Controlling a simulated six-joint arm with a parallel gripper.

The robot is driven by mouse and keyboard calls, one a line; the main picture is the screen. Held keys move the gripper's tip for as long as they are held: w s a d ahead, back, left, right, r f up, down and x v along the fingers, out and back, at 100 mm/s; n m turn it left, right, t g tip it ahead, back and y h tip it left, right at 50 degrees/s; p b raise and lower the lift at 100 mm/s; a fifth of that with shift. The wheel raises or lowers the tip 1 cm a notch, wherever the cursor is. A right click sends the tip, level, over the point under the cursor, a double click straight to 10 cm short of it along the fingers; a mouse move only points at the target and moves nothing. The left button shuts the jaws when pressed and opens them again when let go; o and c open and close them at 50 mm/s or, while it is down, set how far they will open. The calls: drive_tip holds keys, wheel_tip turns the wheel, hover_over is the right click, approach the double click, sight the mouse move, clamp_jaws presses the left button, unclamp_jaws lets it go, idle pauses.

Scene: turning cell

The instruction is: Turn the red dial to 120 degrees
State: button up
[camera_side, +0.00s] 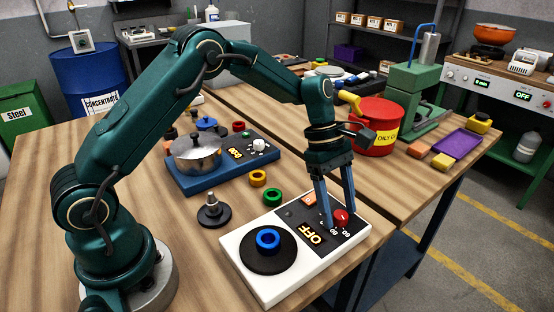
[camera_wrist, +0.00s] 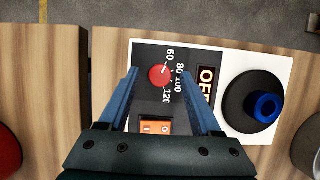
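The red dial (camera_side: 341,217) sits on the black panel of a white hotplate unit (camera_side: 262,285). In the wrist view the red dial (camera_wrist: 160,75) lies between my gripper's two fingers, with a pale pointer mark on it and the printed numbers 60, 80, 100 and 120 along its right side. My gripper (camera_side: 338,218) points down over the dial with its fingers apart. In the wrist view my gripper (camera_wrist: 158,72) shows a gap between each finger and the dial. The display (camera_side: 314,234) reads OFF. An orange rocker switch (camera_wrist: 156,128) is on the same panel.
A blue ring (camera_side: 268,239) sits on the unit's black round plate.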

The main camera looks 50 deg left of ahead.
clamp_jaws()
drive_tip(key=shift+m, duration=0.3)
drive_tip(key=m+g, duration=0.1)
drive_tip(key=m, duration=0.1)
drive_tip(key=shift+w+m, duration=0.2)
drive_tip(key=shift+m, duration=0.2)
drive_tip(key=shift+m+g+y, duration=0.4)
drive_tip(key=shift+m+g, duration=0.3)
drive_tip(key=shift+m, duration=0.9)
drive_tip(key=shift+w+d+m+g, duration=0.1)
drive_tip(key=shift+m+g, duration=0.2)
drive_tip(key=shift+m, duration=0.4)
drive_tip(key=shift+o, duration=0.3)
unclamp_jaws()
drive_tip(key=shift+n, duration=0.5)
